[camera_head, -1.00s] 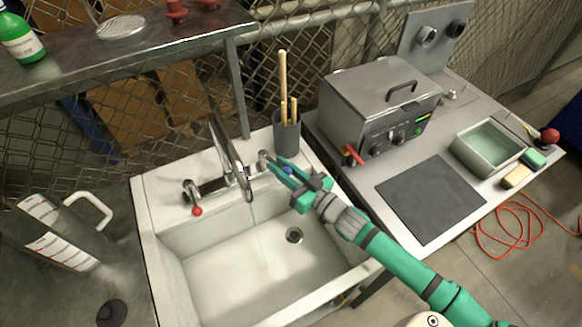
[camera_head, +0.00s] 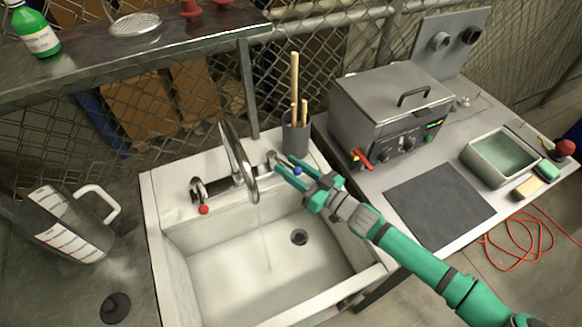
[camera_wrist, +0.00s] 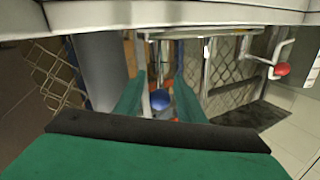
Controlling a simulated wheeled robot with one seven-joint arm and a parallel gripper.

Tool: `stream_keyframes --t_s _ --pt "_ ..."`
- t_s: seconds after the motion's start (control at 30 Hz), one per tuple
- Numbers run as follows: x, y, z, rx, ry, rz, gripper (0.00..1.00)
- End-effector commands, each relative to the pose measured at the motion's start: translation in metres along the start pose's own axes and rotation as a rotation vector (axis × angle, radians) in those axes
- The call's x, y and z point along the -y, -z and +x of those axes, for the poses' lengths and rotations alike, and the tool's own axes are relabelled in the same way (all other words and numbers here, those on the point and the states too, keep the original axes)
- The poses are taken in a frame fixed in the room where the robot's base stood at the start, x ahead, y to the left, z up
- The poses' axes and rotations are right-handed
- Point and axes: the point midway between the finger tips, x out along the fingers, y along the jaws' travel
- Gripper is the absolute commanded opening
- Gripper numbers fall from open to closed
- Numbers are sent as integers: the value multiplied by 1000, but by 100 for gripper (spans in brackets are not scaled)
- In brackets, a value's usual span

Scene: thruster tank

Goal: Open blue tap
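The blue tap (camera_head: 297,171) is the right-hand tap of the sink faucet, with a blue knob on a metal lever. My gripper (camera_head: 287,170) reaches to it from the lower right over the sink. In the wrist view the blue knob (camera_wrist: 160,100) shows between the two green fingers of my gripper (camera_wrist: 160,82), which are apart. I see no clear grip on it; exact contact is hard to tell. The curved metal spout (camera_head: 240,165) stands left of my gripper. The white sink (camera_head: 230,275) lies below.
The red tap (camera_head: 203,209) is at the faucet's left end; it also shows in the wrist view (camera_wrist: 282,69). A grey cup with wooden sticks (camera_head: 296,137) stands close behind the blue tap. A metal bath (camera_head: 390,105) is to the right. The sink basin is open below.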

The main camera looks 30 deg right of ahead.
Motion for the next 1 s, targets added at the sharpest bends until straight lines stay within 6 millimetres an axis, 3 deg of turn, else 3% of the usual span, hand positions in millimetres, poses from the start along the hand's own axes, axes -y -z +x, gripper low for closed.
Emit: stream_keyframes --t_s 0.17,0.6,0.97,1.0 --pt "-1 0 -10 0 -1 -2 36" --pt "-1 0 -70 0 -2 0 36" --pt "0 0 -76 0 0 1 36" --pt "0 0 -76 0 0 0 29"
